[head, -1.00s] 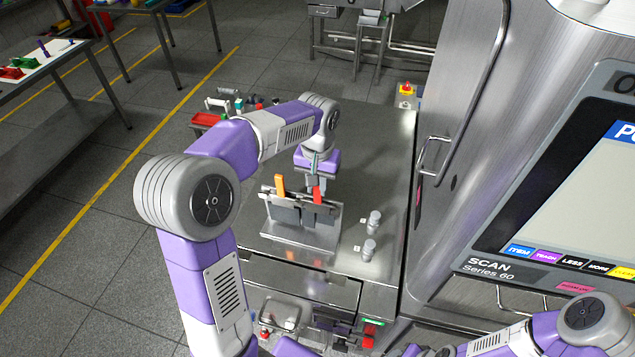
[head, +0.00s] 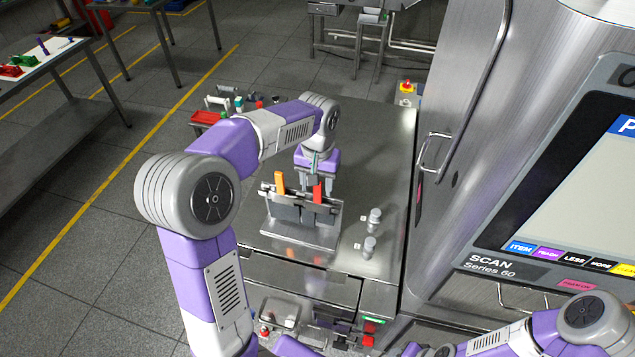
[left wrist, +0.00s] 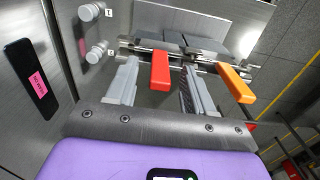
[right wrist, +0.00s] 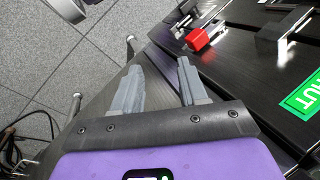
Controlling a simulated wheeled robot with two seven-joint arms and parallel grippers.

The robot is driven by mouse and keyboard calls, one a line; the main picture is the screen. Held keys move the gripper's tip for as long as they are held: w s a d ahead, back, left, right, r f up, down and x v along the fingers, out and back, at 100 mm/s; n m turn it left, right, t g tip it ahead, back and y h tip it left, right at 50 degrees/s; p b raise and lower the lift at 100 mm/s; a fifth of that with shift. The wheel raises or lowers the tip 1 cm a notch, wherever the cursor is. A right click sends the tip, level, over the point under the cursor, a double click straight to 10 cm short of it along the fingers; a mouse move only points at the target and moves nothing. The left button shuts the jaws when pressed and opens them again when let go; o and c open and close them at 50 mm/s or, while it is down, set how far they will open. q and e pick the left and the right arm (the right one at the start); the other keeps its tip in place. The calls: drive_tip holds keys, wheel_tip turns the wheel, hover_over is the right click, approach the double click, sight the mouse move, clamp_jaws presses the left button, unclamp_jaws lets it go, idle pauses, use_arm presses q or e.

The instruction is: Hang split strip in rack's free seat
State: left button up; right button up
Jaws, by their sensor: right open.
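A metal rack (head: 300,235) stands on the steel bench, with dark strips hanging in it. One strip has an orange handle (head: 279,183) and another a red handle (head: 317,192). The left wrist view shows the red handle (left wrist: 160,70) and orange handle (left wrist: 236,84) on the rack. My left gripper (head: 316,185) is at the rack's red handle. In the left wrist view its fingers (left wrist: 157,75) stand apart on either side of that handle, with gaps. My right gripper (right wrist: 160,68) is open and empty. I cannot tell which strip is split.
Two metal knobs (head: 372,230) stand right of the rack. Near my right gripper are a red block (right wrist: 203,37) on a dark surface and a green OUT label (right wrist: 303,96). A red tray (head: 205,118) lies at the back left.

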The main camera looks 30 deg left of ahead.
use_arm(q)
wheel_tip(320, 180, up, 8)
drive_tip(key=shift+f+p, duration=0.2)
drive_tip(key=shift+p, duration=0.3)
idle(0.5)
